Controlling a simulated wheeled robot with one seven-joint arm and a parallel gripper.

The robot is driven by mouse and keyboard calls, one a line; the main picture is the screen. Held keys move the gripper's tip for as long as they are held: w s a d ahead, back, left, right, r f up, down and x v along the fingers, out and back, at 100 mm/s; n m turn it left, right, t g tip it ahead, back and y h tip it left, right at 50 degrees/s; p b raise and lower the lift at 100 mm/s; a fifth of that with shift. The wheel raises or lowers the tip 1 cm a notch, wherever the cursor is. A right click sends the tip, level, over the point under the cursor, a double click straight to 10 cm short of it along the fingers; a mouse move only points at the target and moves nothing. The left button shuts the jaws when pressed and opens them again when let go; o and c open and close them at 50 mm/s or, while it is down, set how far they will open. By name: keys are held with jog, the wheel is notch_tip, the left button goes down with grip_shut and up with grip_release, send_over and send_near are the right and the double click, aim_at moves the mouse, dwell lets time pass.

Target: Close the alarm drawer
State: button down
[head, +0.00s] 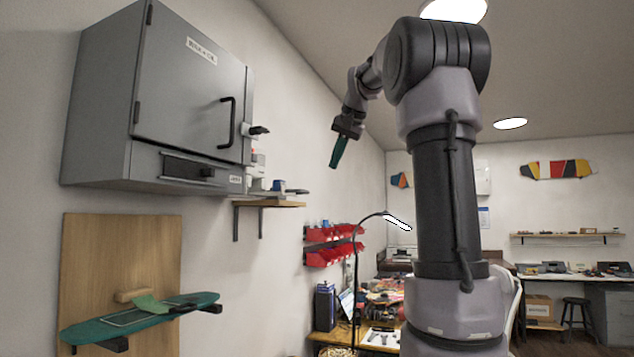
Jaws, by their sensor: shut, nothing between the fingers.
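A grey wall cabinet (95,115) hangs at the upper left, with a large door (185,85) that looks shut. Under the door is the drawer (146,163), a low grey front with a dark recessed pull (186,168) and a small label (235,180) at its right, too small to read surely. The drawer front looks about in line with the cabinet; I cannot tell whether it sticks out a little. My gripper (338,154) is shut and empty, with teal fingers pointing down, well to the right of the cabinet and apart from it.
A small wooden shelf (270,204) with items is right of the cabinet. Below, a green board (140,318) rests on brackets before a wooden panel (120,245). Red bins (335,233), a lamp (355,260) and a cluttered desk (330,337) stand farther back. Open air lies between gripper and cabinet.

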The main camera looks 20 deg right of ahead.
aim_at(275, 187)
jog(key=w+a+f, duration=0.3)
jog(key=w+f, duration=0.3)
jog(key=w, duration=0.3)
jog(key=shift+a+f, duration=0.25)
jog(key=shift+f, duration=0.1)
jog(key=w+a, duration=0.8)
jog(key=w, duration=0.1)
jog(key=shift+a, duration=0.4)
jog(key=shift+w+a, duration=0.15)
jog(key=shift+a, duration=0.15)
